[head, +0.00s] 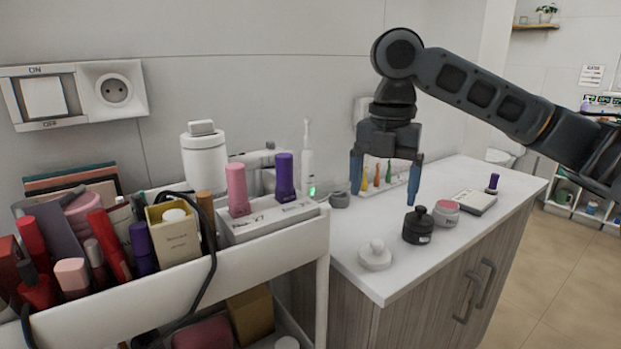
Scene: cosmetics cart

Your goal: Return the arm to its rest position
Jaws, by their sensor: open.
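My gripper (384,185) hangs from my arm, pointing down, above the white counter. Its two blue-tipped fingers are spread apart with nothing held between them. Behind the gap between them, a white holder (388,184) with several small coloured bottles shows. A dark round jar (418,226) stands on the counter below and slightly right of the right fingertip, apart from it. My arm reaches in from the right edge of the picture.
The cosmetics cart (110,300), crowded with bottles, stands at left. A wall is close behind.

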